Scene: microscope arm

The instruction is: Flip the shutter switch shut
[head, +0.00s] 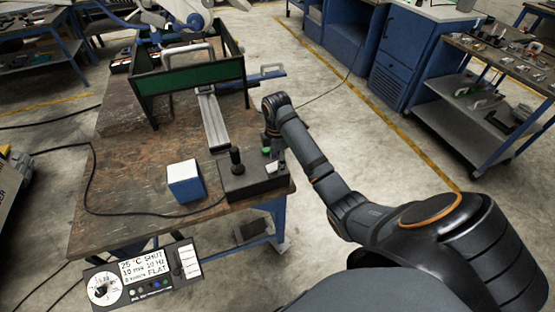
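A dark control box (240,187) sits at the front right corner of the wooden table. A black upright knob (236,158) stands on its left part. My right arm comes in from the right, and my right gripper (273,162) points down over the right part of the box. The gripper is small and dark here, so its fingers and any contact are unclear. The shutter switch cannot be made out; the gripper may cover it. A display panel (145,271) below the table's front edge reads "SHUT", among other values. My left gripper is not in view.
A white and blue cube (185,181) stands left of the box. Behind are a grey rail (213,122) and a green-panelled black frame (188,78). A black cable (130,213) crosses the table (120,170). The table's left part is mostly clear.

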